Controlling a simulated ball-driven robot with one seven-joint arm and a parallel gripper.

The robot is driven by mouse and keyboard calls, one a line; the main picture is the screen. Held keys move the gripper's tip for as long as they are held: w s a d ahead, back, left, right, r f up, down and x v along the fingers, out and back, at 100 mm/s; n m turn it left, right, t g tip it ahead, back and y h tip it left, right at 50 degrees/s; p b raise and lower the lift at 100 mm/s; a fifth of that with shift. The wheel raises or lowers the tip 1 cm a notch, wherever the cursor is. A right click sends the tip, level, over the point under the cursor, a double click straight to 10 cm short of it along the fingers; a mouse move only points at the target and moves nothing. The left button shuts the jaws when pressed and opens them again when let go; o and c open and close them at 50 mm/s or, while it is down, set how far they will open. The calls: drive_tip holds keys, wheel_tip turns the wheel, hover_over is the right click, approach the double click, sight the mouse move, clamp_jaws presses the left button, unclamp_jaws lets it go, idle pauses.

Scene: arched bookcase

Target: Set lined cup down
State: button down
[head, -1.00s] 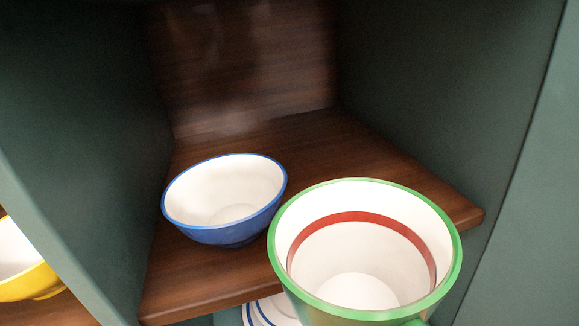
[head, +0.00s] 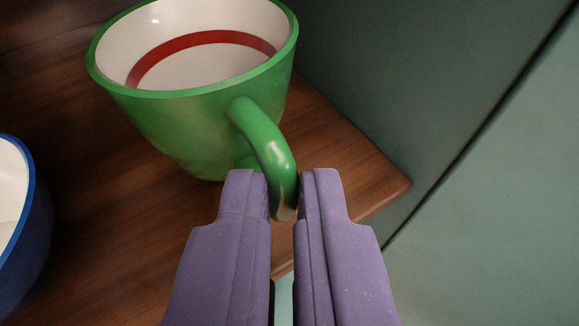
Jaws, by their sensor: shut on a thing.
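The lined cup (head: 190,120) is green outside and white inside, with a red band around its inner wall. It is upright, at the top centre-left of the head view, over the wooden shelf. Its handle points toward me. My gripper (head: 283,190) is purple and shut on the cup's handle (head: 265,145), with one finger on each side. The cup's base looks close to the shelf, but I cannot tell whether it touches.
The wooden shelf (head: 110,235) has its front corner at the right. A blue bowl (head: 30,240), white inside, stands at the left edge, partly cut off. A dark green side wall (head: 400,70) rises at the right. Bare shelf shows between bowl and cup.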

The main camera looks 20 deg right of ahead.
drive_tip(key=f+b, duration=0.1)
drive_tip(key=f, duration=0.1)
drive_tip(key=w+f+b, duration=0.1)
drive_tip(key=shift+d+f+b, duration=0.2)
drive_tip(key=shift+f+b, duration=0.2)
drive_tip(key=shift+r, duration=0.15)
drive_tip(key=c, duration=1.2)
unclamp_jaws()
drive_tip(key=p+v, duration=0.5)
drive_tip(key=v, duration=0.7)
drive_tip(key=shift+s+d, duration=0.1)
drive_tip(key=shift+p, duration=0.3)
